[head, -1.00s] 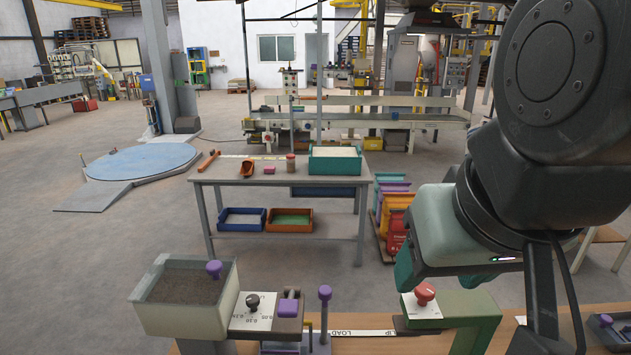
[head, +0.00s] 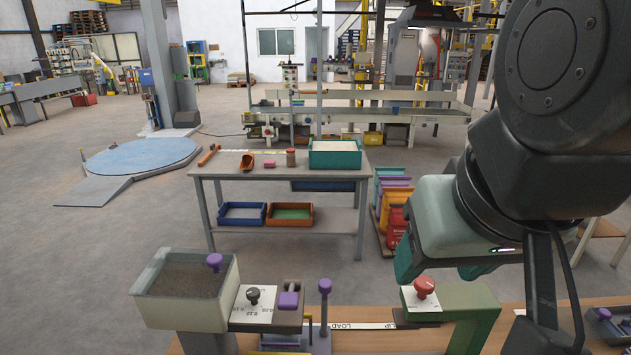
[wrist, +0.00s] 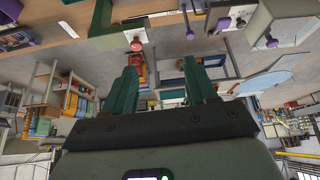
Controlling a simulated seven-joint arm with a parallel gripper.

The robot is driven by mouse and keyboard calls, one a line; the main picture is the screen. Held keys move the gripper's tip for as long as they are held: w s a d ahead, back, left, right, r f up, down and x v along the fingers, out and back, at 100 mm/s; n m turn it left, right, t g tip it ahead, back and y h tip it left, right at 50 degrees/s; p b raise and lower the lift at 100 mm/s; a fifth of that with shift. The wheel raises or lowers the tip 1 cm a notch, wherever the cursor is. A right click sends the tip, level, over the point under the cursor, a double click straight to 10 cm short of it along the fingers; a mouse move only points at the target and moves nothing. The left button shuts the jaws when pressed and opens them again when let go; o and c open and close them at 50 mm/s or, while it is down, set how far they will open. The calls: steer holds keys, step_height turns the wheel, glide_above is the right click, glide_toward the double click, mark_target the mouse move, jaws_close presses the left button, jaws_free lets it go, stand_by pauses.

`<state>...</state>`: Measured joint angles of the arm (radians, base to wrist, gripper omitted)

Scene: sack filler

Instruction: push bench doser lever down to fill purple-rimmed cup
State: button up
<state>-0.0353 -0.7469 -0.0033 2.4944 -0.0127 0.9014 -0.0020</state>
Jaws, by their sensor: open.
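The bench doser stands at the bottom left of the head view, with an open hopper (head: 187,290) of dark grains. A purple-knobbed lever (head: 325,288) stands upright at its right side. Another purple knob (head: 214,262) is at the hopper, and a purple block (head: 288,300) sits on the doser's top. I cannot make out the purple-rimmed cup for certain; the doser's lower part is cut off by the frame. My gripper (head: 440,270) is open and empty, right of the lever and above the bench. Its two teal fingers (wrist: 160,90) are apart in the wrist view.
A red mushroom button (head: 424,286) on a green housing (head: 475,303) stands near my gripper. A black knob (head: 253,295) is on the doser. A work table (head: 280,168) with trays stands beyond. The bench between lever and green housing looks mostly clear.

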steer(key=shift+w+a, duration=0.15)
steer(key=c, duration=0.4)
steer(key=shift+n+g, duration=0.6)
steer(key=shift+n, duration=0.3)
steer(key=w+a, duration=0.1)
steer(key=w, duration=0.1)
steer(key=w+a+f, duration=0.1)
steer(key=w, duration=0.1)
steer(key=shift+a, duration=0.4)
jaws_close()
steer(key=n+g, duration=0.3)
steer(key=n, duration=0.2)
glide_toward(288, 298)
steer(key=shift+w+d+r+y, duration=0.2)
steer(key=shift+d+r+y, duration=0.1)
steer(key=shift+y, duration=0.1)
steer(key=shift+w+a+f, duration=0.1)
steer(key=shift+w+f, duration=0.05)
steer(key=shift+f, duration=1.6)
steer(key=shift+w+a+f, duration=0.1)
steer(key=shift+w+f, duration=0.05)
steer(key=shift+f, duration=1.6)
